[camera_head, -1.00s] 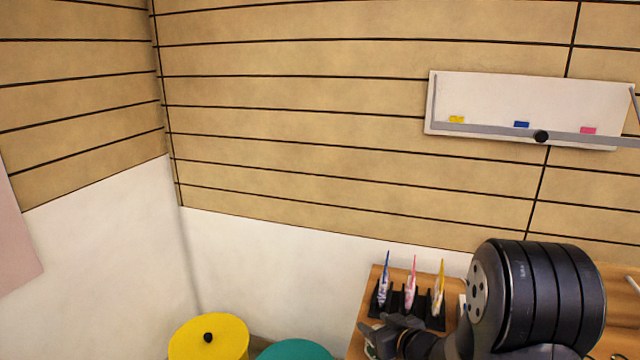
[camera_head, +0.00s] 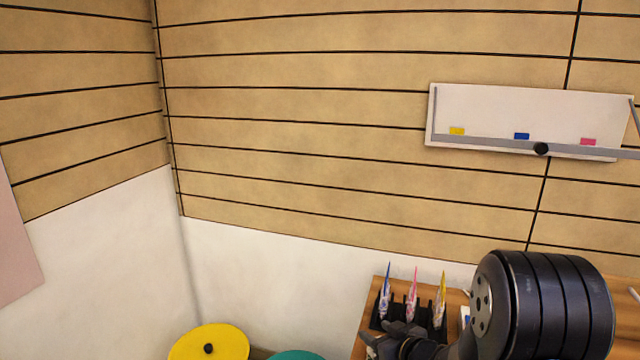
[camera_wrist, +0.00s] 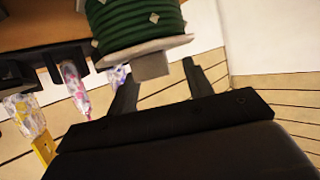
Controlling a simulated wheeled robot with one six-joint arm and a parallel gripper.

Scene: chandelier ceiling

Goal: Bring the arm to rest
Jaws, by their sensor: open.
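My gripper (camera_head: 378,342) is at the bottom of the head view, low in front of the wooden table, with my dark arm to its right. In the wrist view its two fingers (camera_wrist: 160,82) are spread apart, with nothing visibly clamped between them. A green spool-like thing with pale flanges (camera_wrist: 137,22) shows just past the fingertips there. I cannot tell whether it touches them.
A black rack (camera_head: 407,318) with three colourful upright tools stands on the wooden table (camera_head: 368,308). A yellow round lid (camera_head: 225,343) and a teal one (camera_head: 297,355) are at lower left. A whiteboard (camera_head: 530,110) hangs on the wall.

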